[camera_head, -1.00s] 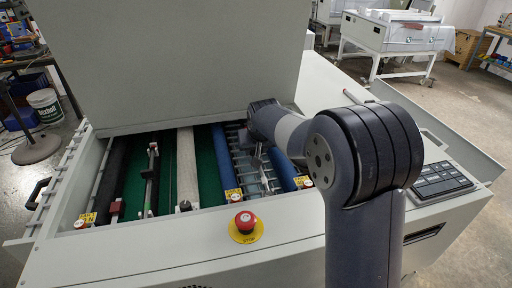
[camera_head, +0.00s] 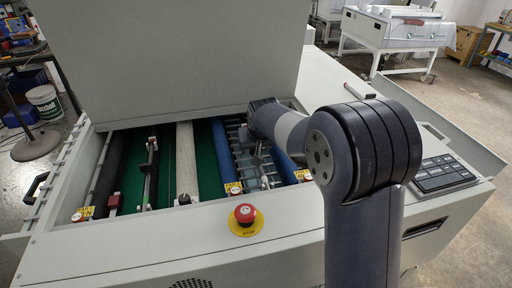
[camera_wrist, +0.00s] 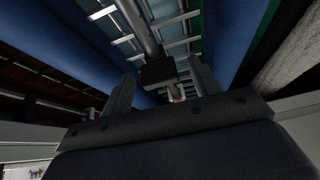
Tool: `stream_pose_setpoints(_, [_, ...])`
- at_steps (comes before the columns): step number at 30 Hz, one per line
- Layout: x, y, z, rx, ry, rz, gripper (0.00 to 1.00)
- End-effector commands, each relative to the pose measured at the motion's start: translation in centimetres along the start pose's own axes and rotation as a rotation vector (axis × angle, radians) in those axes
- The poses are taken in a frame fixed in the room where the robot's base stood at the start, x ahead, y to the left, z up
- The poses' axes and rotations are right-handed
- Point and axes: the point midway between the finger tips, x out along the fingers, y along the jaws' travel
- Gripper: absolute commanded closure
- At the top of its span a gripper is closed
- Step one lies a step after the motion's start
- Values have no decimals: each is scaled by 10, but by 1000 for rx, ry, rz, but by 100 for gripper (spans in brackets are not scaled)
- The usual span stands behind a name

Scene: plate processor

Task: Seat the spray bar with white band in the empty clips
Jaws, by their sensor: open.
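My gripper (camera_wrist: 165,82) is open, its two fingers either side of a dark block (camera_wrist: 158,72) at the near end of a grey tube (camera_wrist: 137,22) in the wrist view. No grip on it shows. In the head view my gripper (camera_head: 259,152) reaches down into the open machine, over the metal racks between two blue rollers. A thin dark bar (camera_head: 151,165) with light fittings lies further left in the machine. I cannot make out a white band, so I cannot tell which bar is the spray bar. The empty clips are not clear either.
The raised grey lid (camera_head: 170,60) stands behind the opening. A blue roller (camera_head: 222,155), a pale roller (camera_head: 186,160) and a black roller (camera_head: 105,175) lie in it. A red stop button (camera_head: 245,214) sits on the front panel, a keypad (camera_head: 440,173) at right.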

Motion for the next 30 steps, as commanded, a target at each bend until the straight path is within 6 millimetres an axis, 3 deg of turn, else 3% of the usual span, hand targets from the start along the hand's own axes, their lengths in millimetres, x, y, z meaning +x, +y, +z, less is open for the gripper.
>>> stream_pose_setpoints(11, [-10,0,0,-1,2,0,40])
stream_pose_setpoints(24, [-88,0,0,-1,3,0,40])
stream_pose_setpoints(30, [-106,0,0,-1,1,0,40])
